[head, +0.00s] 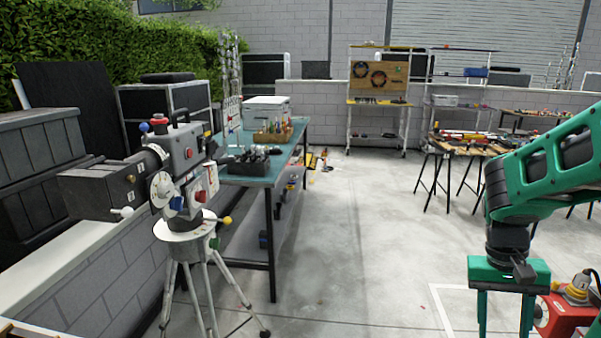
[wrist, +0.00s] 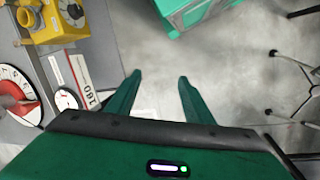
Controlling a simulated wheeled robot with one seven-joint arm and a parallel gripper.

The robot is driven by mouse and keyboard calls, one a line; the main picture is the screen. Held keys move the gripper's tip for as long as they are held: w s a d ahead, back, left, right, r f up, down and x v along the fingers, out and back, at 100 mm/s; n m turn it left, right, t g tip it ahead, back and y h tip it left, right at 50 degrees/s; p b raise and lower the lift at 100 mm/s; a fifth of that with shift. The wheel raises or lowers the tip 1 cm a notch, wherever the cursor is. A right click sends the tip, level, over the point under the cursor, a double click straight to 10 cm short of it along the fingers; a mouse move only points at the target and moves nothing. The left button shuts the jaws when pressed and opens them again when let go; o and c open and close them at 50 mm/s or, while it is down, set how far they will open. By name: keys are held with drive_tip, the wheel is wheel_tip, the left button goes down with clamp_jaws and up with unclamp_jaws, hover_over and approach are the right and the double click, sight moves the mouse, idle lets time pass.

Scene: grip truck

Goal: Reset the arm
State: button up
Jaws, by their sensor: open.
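My green arm comes in from the right in the head view, and my gripper (head: 503,318) points down at the lower right, its fingertips cut off by the frame's bottom edge. In the wrist view my gripper (wrist: 158,78) shows two green fingers spread apart with bare grey floor between them. It is open and holds nothing.
A camera on a tripod (head: 185,175) stands at the left. A teal-topped workbench (head: 255,170) is behind it. A red box (head: 565,318) is close beside my gripper. Trestle tables (head: 460,148) stand at back right. The middle floor (head: 360,230) is clear.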

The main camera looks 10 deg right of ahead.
drive_tip(key=s+a+r+n+t+y, duration=0.1)
drive_tip(key=s+a+r+t, duration=0.1)
drive_tip(key=s+a+r, duration=0.2)
drive_tip(key=shift+s+a+r+y, duration=0.3)
drive_tip(key=shift+s+a, duration=0.35)
drive_tip(key=shift+a, duration=0.35)
